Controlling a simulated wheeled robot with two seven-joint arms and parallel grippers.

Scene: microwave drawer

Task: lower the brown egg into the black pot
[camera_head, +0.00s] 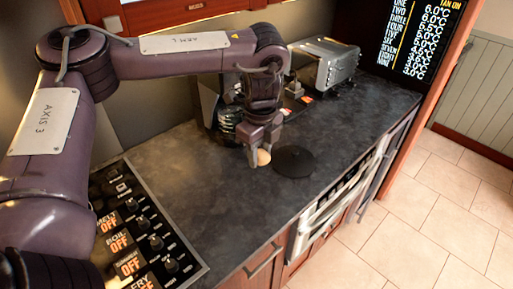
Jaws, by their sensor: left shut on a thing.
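My left gripper (262,160) points down over the dark counter, near its middle. It is shut on the brown egg (263,157), which shows pale tan between the fingertips. A round, flat-looking black shape (294,162) is just to the right of the egg; it may be the black pot, but its walls and depth cannot be made out. The egg looks beside this shape, not over it. How high the egg is above the counter is hard to tell. My right gripper is not in view.
A silver toaster-like appliance (327,63) stands at the back right. A dark appliance (207,102) is partly hidden behind my left arm. A control panel with knobs (147,232) fills the front left. The counter (235,205) is clear in front of the gripper.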

